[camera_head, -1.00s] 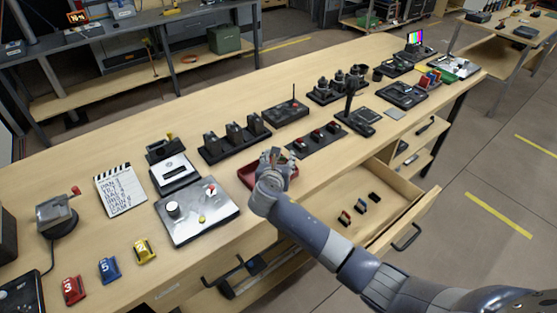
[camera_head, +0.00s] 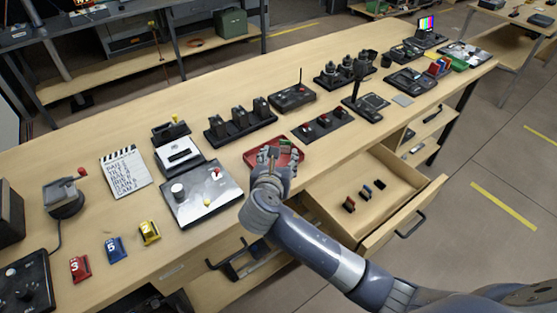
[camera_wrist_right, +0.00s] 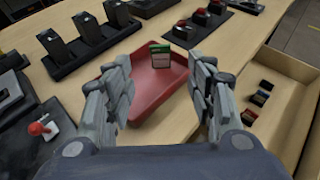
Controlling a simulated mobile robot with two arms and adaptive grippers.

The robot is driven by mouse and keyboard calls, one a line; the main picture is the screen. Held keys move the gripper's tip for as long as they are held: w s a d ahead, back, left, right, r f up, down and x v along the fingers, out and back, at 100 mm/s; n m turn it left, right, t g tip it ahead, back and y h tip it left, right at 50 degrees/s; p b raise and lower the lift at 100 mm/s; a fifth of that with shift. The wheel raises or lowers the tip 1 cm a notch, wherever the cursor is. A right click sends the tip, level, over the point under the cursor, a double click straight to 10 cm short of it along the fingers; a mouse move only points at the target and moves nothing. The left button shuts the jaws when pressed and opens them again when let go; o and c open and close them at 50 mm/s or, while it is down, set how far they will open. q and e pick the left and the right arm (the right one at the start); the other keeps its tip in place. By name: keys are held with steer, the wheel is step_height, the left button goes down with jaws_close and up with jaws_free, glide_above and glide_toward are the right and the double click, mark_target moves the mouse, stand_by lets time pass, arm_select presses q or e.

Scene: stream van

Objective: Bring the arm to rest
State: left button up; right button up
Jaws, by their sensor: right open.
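My right gripper (camera_head: 272,168) is over the near edge of the red tray (camera_head: 290,147) on the long wooden bench. In the right wrist view its two fingers (camera_wrist_right: 160,95) are apart with nothing between them. The red tray (camera_wrist_right: 177,103) lies ahead of and below the fingers. A small card or cartridge with a green top (camera_wrist_right: 160,56) stands in the tray's far part. My left gripper does not show.
An open drawer (camera_head: 393,202) with several small coloured pieces juts out right of my arm. A silver panel (camera_head: 192,205), a clapperboard (camera_head: 125,172) and numbered blocks (camera_head: 115,248) lie to the left. Black racks (camera_head: 240,124) stand behind the tray.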

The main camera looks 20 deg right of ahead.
steer(key=shift+s+a+r, duration=0.1)
steer(key=shift+s+r, duration=0.05)
steer(key=shift+s, duration=0.15)
